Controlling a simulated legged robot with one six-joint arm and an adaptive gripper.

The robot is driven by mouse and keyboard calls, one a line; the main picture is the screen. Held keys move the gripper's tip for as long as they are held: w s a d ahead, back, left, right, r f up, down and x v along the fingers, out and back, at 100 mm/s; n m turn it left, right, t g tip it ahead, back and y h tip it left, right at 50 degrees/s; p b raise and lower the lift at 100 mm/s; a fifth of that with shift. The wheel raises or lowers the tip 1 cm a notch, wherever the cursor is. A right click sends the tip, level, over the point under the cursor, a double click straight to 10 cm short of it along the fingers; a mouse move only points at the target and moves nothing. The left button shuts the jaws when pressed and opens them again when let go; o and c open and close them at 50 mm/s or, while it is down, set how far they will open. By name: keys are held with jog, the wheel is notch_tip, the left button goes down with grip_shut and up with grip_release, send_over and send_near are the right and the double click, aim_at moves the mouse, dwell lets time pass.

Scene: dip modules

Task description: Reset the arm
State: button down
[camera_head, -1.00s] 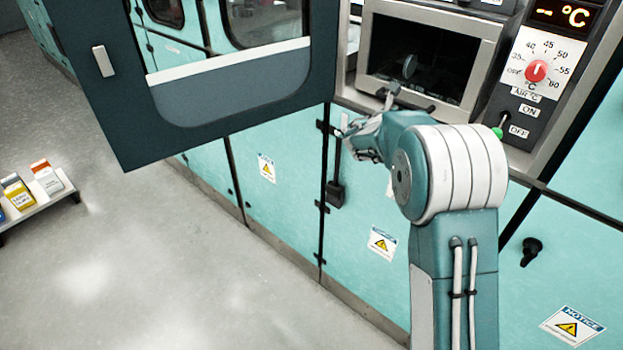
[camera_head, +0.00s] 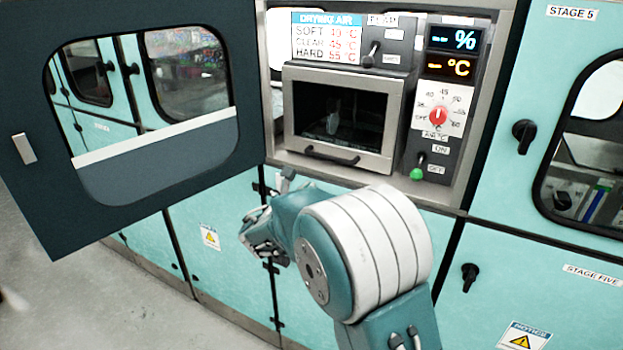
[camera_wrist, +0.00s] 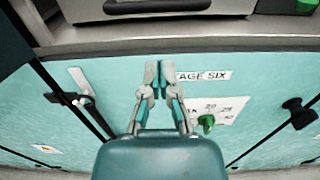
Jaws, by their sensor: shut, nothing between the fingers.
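My gripper (camera_wrist: 151,82) is shut and empty in the wrist view, its fingertips together in front of a teal cabinet panel with a label ending "AGE SIX" (camera_wrist: 204,76). In the head view my gripper (camera_head: 262,236) is partly hidden by my own arm. It hangs in front of the lower cabinet, below the drying unit. My arm is bent, with its large white and teal joint toward the camera.
A dark cabinet door (camera_head: 130,205) stands open at the left. The drying unit's small window door (camera_head: 340,115) looks closed. A red dial (camera_head: 438,117) and a green-tipped switch (camera_head: 417,173) are right of it. Open floor (camera_head: 70,290) lies at lower left.

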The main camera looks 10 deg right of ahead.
jog(key=s+d+r+m+g+y, duration=0.15)
jog(key=s+d+m+g, duration=0.25)
jog(key=s+d+m, duration=0.45)
jog(key=s+d+r+m+g+h, duration=0.1)
jog(key=s+d+r+m+g, duration=0.15)
jog(key=s+m+g, duration=0.6)
jog(key=s+a+f+m+t+y, duration=0.1)
jog(key=s+a+m+y, duration=0.1)
jog(key=s, duration=0.5)
jog(key=s+a+f+m+t+y, duration=0.1)
jog(key=s+a+m+y, duration=0.2)
jog(key=s+m+y, duration=0.2)
jog(key=s+a+f+m+t+y, duration=0.1)
jog(key=s+a+m+t+y, duration=0.1)
jog(key=s, duration=0.7)
jog(key=shift+a+m+y, duration=0.15)
jog(key=shift+m+y, duration=0.6)
jog(key=shift+m, duration=0.45)
jog(key=shift+s, duration=0.1)
